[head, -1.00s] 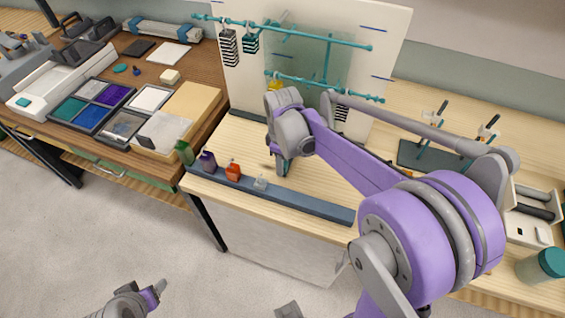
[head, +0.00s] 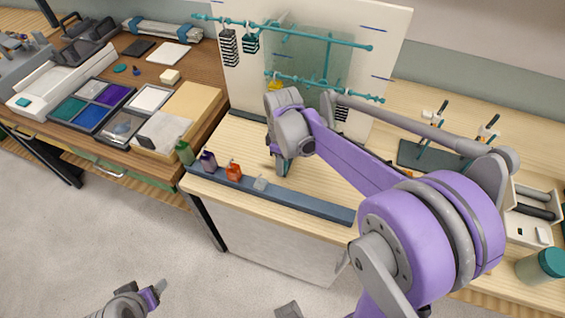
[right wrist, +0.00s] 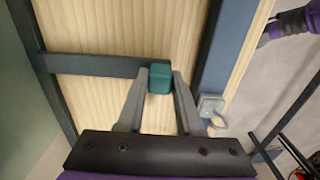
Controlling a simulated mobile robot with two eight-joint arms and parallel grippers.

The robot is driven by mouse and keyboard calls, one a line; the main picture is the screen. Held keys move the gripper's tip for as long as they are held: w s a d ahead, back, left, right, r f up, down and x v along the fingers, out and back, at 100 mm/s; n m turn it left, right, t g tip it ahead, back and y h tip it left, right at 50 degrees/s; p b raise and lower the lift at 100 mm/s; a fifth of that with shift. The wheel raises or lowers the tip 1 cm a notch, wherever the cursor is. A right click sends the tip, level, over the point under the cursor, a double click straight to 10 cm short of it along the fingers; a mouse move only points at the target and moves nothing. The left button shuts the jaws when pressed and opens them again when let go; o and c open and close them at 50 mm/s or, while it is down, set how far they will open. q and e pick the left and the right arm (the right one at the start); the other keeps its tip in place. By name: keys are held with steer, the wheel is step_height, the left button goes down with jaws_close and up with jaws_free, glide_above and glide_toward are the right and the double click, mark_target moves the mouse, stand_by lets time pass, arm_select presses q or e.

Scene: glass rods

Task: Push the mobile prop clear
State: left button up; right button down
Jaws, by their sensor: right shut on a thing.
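The mobile (head: 330,38) has teal rods in front of a white board, with striped tags (head: 229,48) and a yellow piece (head: 275,85) hanging from them. My right gripper (head: 283,165) is low over the pale worktop below the mobile, largely covered by its own wrist. In the right wrist view its fingers (right wrist: 160,82) are shut on a small teal block (right wrist: 160,75). A dark bar (right wrist: 95,64) runs from the left up to this block. I cannot tell for sure that the block is the prop. My left gripper (head: 158,290) is at the bottom left, its jaw opening unclear.
A dark blue rail (head: 300,203) with small coloured bottles (head: 233,171) runs along the worktop's front edge. A clear bottle (right wrist: 210,108) is close right of my right fingers. A dark stand (head: 425,157) is to the right; a brown desk with trays (head: 92,105) is left.

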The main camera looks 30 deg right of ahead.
steer(key=shift+w+d, duration=0.95)
steer(key=shift+d, duration=0.2)
steer(key=c, duration=0.6)
jaws_free()
steer(key=shift+o, duration=0.2)
steer(key=shift+r, duration=0.25)
step_height(320, 180, up, 10)
steer(key=shift+r, duration=0.2)
